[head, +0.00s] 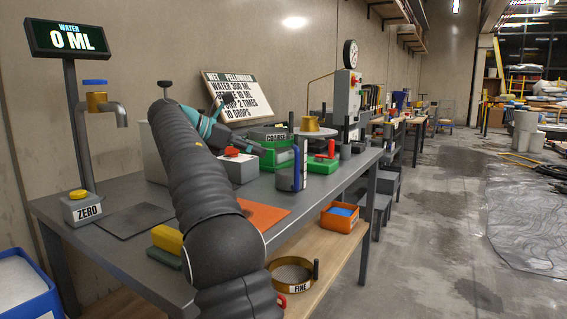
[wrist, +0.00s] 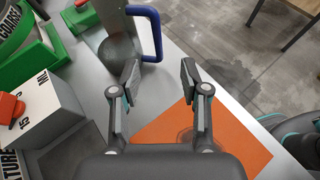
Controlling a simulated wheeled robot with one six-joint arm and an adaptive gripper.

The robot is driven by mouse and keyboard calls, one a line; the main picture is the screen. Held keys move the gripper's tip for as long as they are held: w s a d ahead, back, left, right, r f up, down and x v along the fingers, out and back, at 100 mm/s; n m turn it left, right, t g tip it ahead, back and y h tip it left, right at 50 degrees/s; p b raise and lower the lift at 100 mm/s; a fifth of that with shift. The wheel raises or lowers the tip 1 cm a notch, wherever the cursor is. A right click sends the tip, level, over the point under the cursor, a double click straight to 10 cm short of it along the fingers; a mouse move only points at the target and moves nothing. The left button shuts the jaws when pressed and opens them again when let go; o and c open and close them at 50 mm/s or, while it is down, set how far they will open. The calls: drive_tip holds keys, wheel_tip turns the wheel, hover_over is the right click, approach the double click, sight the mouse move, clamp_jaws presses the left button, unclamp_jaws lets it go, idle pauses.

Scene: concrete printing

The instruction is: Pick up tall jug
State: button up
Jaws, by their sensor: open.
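The tall jug (head: 284,181) is grey with a blue handle and stands upright on the grey bench, right of my arm in the head view. In the wrist view the jug (wrist: 115,18) is at the top, cut by the frame edge, with its blue handle (wrist: 157,38) on the right side. My gripper (wrist: 160,70) is open and empty. Its left fingertip appears just below the jug and handle; the right one is clear of them. In the head view my dark arm and teal-marked wrist reach over the bench, and the fingertips are hard to make out.
An orange mat (head: 262,215) lies on the bench, under the fingers in the wrist view. A grey box with a red knob (head: 236,167), a green coarse-labelled container (head: 275,150) and a green unit with a red lever (head: 322,163) stand near the jug. A water tap (head: 98,103) is at left.

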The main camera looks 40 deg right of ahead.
hover_over(297, 187)
drive_tip(key=shift+w+d+f+b, duration=0.15)
drive_tip(key=shift+f+b, duration=0.1)
drive_tip(key=shift+f, duration=0.95)
drive_tip(key=shift+w+d+f+b, duration=0.1)
drive_tip(key=shift+f+b, duration=0.1)
drive_tip(key=shift+f, duration=0.95)
clamp_jaws()
drive_tip(key=shift+r, duration=0.1)
